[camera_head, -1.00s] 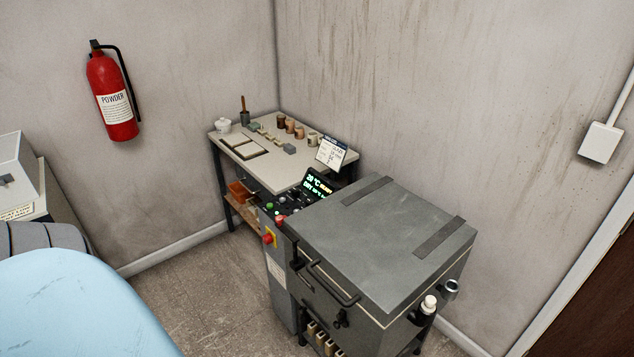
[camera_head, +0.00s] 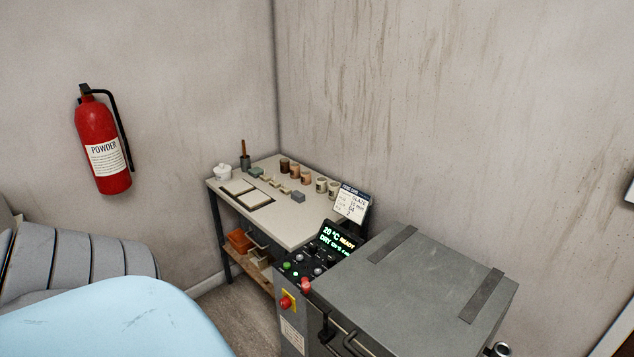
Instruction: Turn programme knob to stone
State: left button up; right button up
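The grey kiln (camera_head: 405,290) stands at the lower right with its lid closed. Its control panel (camera_head: 305,265) is on the left side, with several small knobs and buttons, one green and one red. I cannot tell which is the programme knob or where it points. The display (camera_head: 339,240) reads "20 °C READY" and "DRY" with smaller text. A printed card (camera_head: 353,203) stands behind it. Neither gripper shows; a light blue part of my own body fills the lower left.
A work table (camera_head: 300,229) with pots, tiles and small blocks stands in the corner behind the panel. A red emergency button (camera_head: 286,302) is on the kiln's front. A red fire extinguisher (camera_head: 103,145) hangs on the left wall. A strip of floor lies left of the kiln.

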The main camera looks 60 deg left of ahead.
aim_at(312, 247)
jog(key=k+j, duration=0.1)
jog(key=j, duration=0.35)
jog(key=j+z, duration=0.1)
jog(key=j, duration=0.35)
jog(key=k+j, duration=0.15)
jog(key=j, duration=0.25)
jog(key=k+j, duration=0.1)
jog(key=j, duration=0.35)
jog(key=k+j+z, duration=0.1)
jog(key=j, duration=0.35)
jog(key=i+j, duration=0.4)
jog(key=j, duration=0.1)
